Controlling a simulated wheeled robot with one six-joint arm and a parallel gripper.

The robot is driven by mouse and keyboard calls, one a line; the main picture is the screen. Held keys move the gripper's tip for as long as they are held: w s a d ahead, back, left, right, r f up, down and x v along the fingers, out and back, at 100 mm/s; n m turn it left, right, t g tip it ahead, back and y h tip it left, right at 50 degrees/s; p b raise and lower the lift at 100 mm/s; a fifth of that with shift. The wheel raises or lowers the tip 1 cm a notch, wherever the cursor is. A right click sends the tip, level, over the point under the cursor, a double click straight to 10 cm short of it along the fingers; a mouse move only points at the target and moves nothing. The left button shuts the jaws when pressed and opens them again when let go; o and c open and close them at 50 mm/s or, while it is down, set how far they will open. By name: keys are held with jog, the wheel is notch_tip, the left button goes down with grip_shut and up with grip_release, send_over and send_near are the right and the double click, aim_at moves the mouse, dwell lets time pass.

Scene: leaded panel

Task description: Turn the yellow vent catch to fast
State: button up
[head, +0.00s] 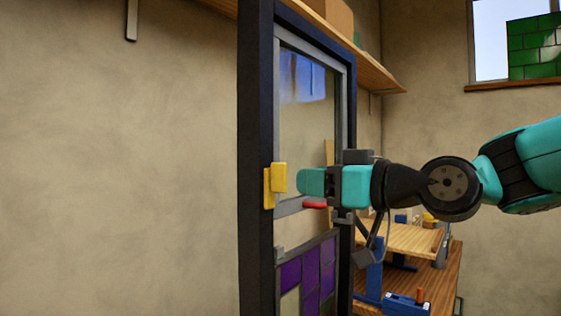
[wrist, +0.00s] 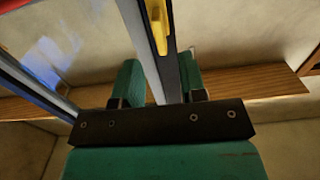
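The yellow vent catch (head: 279,178) sits on the near dark upright of the panel frame, beside the vent's grey edge. Its upper block stands upright and overlaps a yellow plate behind it. In the wrist view the yellow catch (wrist: 157,27) shows at the top, partly cut off by the picture edge. My gripper (head: 304,182) is just right of the catch in the head view, with a small gap between them. In the wrist view my gripper (wrist: 161,80) has its two teal fingers apart, with the frame's edge showing between them. It holds nothing that I can see.
A red handle (head: 314,205) is just below my gripper. A wooden shelf (head: 370,68) runs above, and a workbench (head: 410,238) with tools stands behind.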

aim_at(286, 176)
jog(key=p+x, duration=0.2)
jog(key=x, duration=0.4)
jog(key=shift+w+a+r+p, duration=0.1)
jog(key=shift+a+r+p, duration=0.1)
jog(key=shift+p, duration=0.15)
jog(key=shift+w+a+f, duration=0.25)
jog(key=shift+w+a, duration=0.1)
jog(key=shift+a, duration=0.1)
jog(key=c, duration=0.7)
